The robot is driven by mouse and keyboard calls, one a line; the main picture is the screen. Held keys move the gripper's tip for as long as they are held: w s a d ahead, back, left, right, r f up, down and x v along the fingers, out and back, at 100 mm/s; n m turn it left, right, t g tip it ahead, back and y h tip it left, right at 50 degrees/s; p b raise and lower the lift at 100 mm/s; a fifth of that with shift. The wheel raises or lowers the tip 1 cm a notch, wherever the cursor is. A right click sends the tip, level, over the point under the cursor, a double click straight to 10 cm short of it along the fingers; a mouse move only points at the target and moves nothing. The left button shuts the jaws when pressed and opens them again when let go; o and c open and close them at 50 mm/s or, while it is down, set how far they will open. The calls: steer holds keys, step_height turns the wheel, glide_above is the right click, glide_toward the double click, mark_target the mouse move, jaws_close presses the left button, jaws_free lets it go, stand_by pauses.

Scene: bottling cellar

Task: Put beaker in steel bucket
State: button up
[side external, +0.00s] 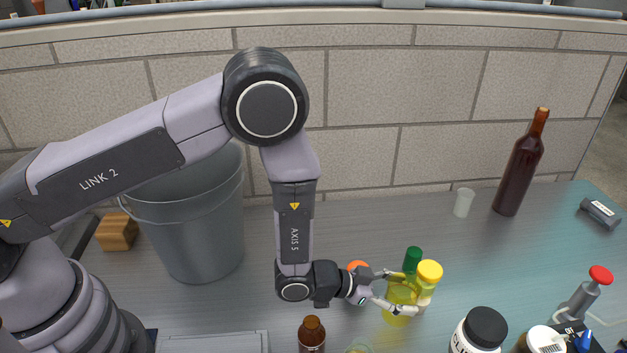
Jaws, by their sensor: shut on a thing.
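My gripper (403,291) is low over the bench, pointing right, with its fingers shut around a clear vessel of yellow liquid (398,300), which looks like the beaker. The fingers hide part of it, and I cannot tell whether its base touches the bench. The steel bucket (190,235) stands upright at the left, behind my arm. My arm hides part of its rim, and I cannot see its inside floor.
A yellow-capped bottle (429,274) and a green-capped one (412,258) stand close by my gripper. A translucent cup (463,203) and wine bottle (521,165) stand behind. A wooden block (116,232) lies left.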

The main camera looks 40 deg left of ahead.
steer(key=shift+f, duration=1.65)
steer(key=shift+f, duration=0.1)
steer(key=o, duration=0.9)
steer(key=shift+f, duration=0.1)
steer(key=shift+c, duration=0.2)
